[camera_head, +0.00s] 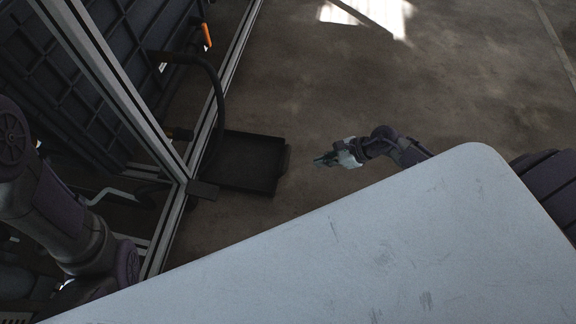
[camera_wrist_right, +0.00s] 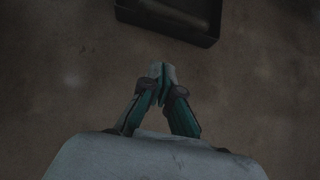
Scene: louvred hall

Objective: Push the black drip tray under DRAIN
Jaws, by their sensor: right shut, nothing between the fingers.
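The black drip tray (camera_head: 246,163) lies on the floor in the head view, its left side at the metal frame. In the right wrist view the tray (camera_wrist_right: 168,17) shows partly at the top edge. My right gripper (camera_head: 322,160) is shut and empty, a short way to the right of the tray and apart from it. In the right wrist view the gripper (camera_wrist_right: 162,72) has its fingertips together, pointing toward the tray with bare floor between. My left arm enters at the left; its gripper is not seen. I cannot read any DRAIN label.
A metal frame (camera_head: 120,90) with dark panels stands at the left. A dark curved hose (camera_head: 213,80) comes down near the tray. A small dark block (camera_head: 202,190) sits at the frame's lower rail. A pale flat surface (camera_head: 400,240) fills the lower right. Floor (camera_head: 400,90) beyond is clear.

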